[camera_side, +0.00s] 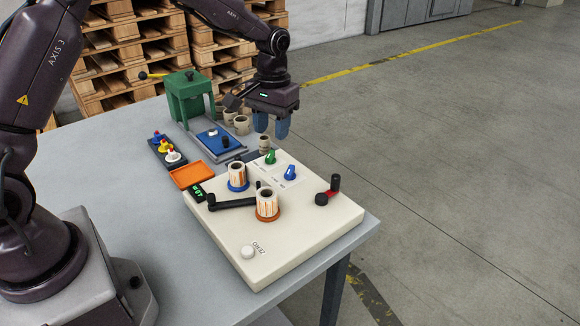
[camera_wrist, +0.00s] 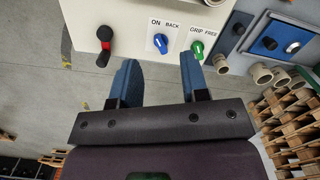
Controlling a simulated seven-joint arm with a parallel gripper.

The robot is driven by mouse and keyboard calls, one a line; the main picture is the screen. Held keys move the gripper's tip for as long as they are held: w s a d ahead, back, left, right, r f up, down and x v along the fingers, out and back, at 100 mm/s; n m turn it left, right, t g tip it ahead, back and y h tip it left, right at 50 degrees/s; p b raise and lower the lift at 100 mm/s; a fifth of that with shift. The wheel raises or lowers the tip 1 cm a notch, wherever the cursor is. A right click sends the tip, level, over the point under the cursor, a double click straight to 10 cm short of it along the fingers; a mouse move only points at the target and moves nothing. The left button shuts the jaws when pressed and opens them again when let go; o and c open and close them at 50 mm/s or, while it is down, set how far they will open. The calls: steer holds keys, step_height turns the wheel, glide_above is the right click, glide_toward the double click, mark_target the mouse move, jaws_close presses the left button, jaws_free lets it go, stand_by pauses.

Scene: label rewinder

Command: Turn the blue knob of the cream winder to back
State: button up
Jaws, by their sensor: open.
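The cream winder (camera_side: 300,235) sits on the grey table. Its blue knob (camera_side: 290,172) is on a white label plate at the top right of the panel, beside a green knob (camera_side: 270,156). In the wrist view the blue knob (camera_wrist: 160,43) has the words ON and BACK by it. Its grip appears slanted towards the ON side, but the exact setting is hard to read. My gripper (camera_side: 271,127) is open and empty above the table by the winder's far edge, apart from the knob. In the wrist view its blue fingers (camera_wrist: 158,70) point towards the knob panel.
A red and black handle (camera_side: 334,187) stands at the winder's right edge. Two spools (camera_side: 267,204) and a black arm are on its top. An orange tray (camera_side: 192,176), a blue plate (camera_side: 222,142), a green press (camera_side: 188,97) and beige cups (camera_side: 242,125) stand beyond.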

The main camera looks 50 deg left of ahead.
steer(key=n, duration=0.2)
glide_above(290, 169)
steer(key=s, duration=0.2)
step_height(290, 169, down, 3)
steer(key=w+r, duration=0.2)
steer(key=shift+n+t, duration=0.3)
steer(key=shift+n, duration=0.1)
step_height(290, 169, down, 13)
steer(key=shift+f, duration=0.1)
jaws_close()
